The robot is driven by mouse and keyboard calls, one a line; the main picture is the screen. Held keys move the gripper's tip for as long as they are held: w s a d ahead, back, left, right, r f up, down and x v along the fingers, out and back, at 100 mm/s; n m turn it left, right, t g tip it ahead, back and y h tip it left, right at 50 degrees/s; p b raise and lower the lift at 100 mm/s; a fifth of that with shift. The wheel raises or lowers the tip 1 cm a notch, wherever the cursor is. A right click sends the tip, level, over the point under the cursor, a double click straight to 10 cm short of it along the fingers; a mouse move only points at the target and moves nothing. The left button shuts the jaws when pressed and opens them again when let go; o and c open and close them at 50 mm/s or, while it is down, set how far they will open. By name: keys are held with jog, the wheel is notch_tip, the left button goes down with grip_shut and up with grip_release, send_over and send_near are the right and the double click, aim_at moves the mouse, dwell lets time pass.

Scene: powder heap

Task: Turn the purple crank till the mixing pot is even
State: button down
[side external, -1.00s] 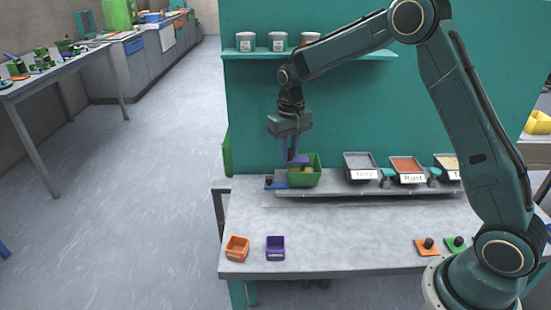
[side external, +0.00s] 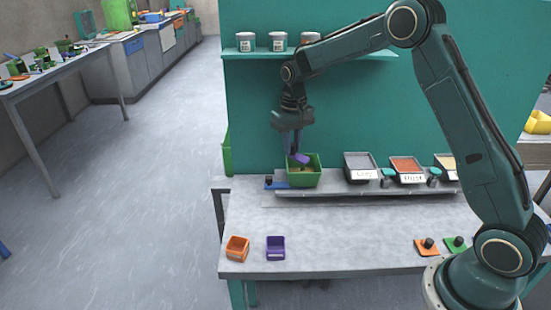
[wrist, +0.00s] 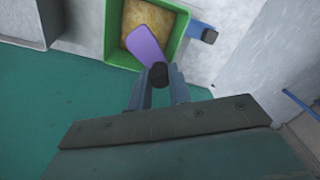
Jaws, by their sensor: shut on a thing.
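The green mixing pot (side external: 304,178) stands on the raised ledge at the back of the bench. In the wrist view its green rim (wrist: 178,38) surrounds a tan, slightly mottled powder (wrist: 150,20). The purple crank (side external: 301,159) lies across the pot's opening; its flat purple arm (wrist: 145,46) reaches over the powder. My gripper (wrist: 158,72) is shut on the crank's dark knob, at the edge of the pot nearest my wrist. In the side view my gripper (side external: 297,148) points down above the pot.
Labelled trays of grey (side external: 361,166), rust (side external: 406,170) and tan powder stand right of the pot. A blue piece with a dark knob (side external: 269,182) sits at its left. Orange (side external: 237,248) and purple (side external: 275,247) bins stand in front. The middle of the bench is clear.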

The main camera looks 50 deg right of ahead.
jog(key=shift+d, duration=0.3)
